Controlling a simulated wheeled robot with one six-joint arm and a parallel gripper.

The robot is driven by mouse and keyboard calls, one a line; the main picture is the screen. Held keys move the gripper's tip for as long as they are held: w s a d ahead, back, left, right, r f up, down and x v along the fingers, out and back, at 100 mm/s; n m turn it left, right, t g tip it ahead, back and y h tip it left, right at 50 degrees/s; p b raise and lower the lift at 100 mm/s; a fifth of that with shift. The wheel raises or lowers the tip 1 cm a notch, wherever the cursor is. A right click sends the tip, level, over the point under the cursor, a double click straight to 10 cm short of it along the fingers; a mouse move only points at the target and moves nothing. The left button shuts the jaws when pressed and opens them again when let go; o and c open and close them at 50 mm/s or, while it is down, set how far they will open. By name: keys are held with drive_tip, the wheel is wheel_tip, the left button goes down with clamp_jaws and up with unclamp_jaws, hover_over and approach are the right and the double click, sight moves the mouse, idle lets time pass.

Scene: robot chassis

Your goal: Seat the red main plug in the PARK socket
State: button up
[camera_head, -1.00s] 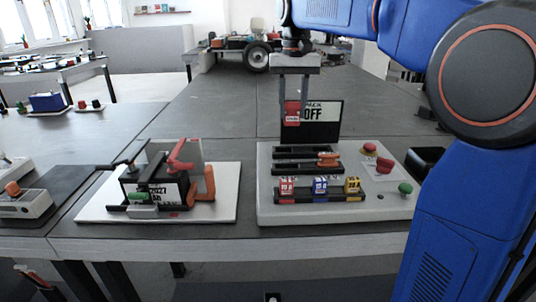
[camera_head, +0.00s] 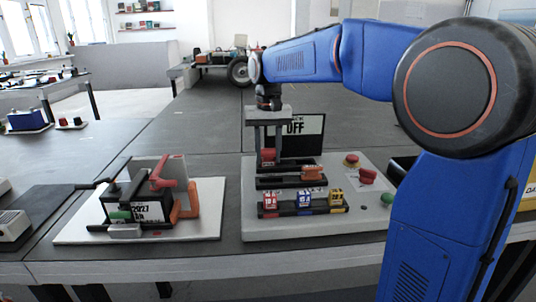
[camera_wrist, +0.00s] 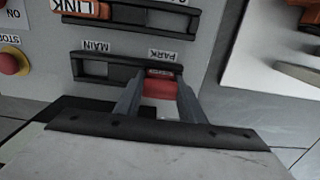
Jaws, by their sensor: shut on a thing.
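My gripper (camera_head: 268,157) points down over the left end of the rear black socket rail (camera_head: 300,166). It is shut on the red main plug (camera_head: 269,153). In the wrist view, upside down, the fingers (camera_wrist: 160,95) grip the red plug (camera_wrist: 160,88) at the PARK end of the rail, by the PARK label (camera_wrist: 161,55). The plug's lower part is hidden, so I cannot tell how deep it sits. The recess at the MAIN end (camera_wrist: 92,69) is empty.
An orange LINK plug (camera_head: 312,173) sits in the front rail. Red, blue and yellow blocks (camera_head: 304,201) stand in front. An OFF display (camera_head: 308,126) stands behind; red and green buttons (camera_head: 351,160) are at right. A battery-like unit (camera_head: 138,205) stands left.

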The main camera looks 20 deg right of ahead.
sight(268, 149)
drive_tip(key=shift+f, duration=0.15)
drive_tip(key=o, duration=1)
drive_tip(key=shift+o, duration=0.2)
wheel_tip(268, 149, up, 12)
